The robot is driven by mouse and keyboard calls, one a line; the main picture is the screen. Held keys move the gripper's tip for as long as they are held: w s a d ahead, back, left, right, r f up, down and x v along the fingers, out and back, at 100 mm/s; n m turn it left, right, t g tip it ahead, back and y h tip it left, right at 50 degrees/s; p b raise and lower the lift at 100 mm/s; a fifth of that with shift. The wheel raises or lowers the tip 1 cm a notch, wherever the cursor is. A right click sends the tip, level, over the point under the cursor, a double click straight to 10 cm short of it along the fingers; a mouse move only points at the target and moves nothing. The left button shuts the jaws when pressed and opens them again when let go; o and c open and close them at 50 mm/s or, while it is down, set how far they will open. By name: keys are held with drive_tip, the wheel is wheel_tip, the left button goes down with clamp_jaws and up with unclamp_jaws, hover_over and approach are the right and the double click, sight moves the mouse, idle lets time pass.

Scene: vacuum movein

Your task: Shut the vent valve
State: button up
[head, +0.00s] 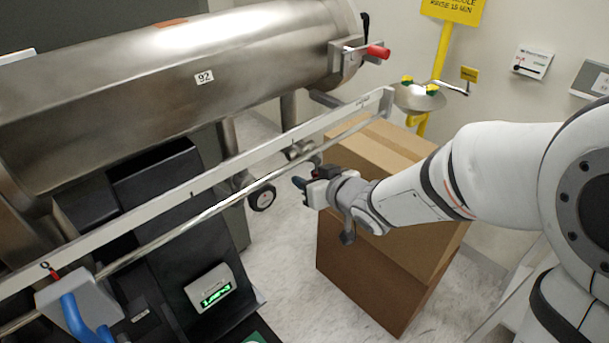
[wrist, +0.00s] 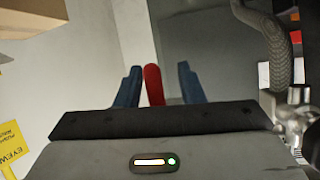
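My gripper (head: 300,183) has dark blue fingers and is below the rail, close to a small metal valve body (head: 299,150) on the thin pipe. In the wrist view my gripper (wrist: 157,72) is open, with a red handle (wrist: 153,86) standing between the two fingers. Gaps show on both sides of the handle, the left one narrower. In the head view this handle is mostly hidden by the gripper. No label naming the vent valve is legible. Another red-gripped lever (head: 378,52) is on the end of the steel tank (head: 150,95), away from my gripper.
A white rail (head: 220,172) runs diagonally beneath the tank. Cardboard boxes (head: 360,255) stand under my forearm. A blue handle (head: 75,318) is at lower left, near a green-lit display (head: 214,292). A yellow eyewash station (head: 420,95) stands behind. Pale floor is clear between.

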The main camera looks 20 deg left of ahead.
drive_tip(key=v, duration=0.7)
drive_tip(key=shift+s+d, duration=0.15)
drive_tip(key=shift+d, duration=0.15)
drive_tip(key=shift+s, duration=0.1)
idle(0.3)
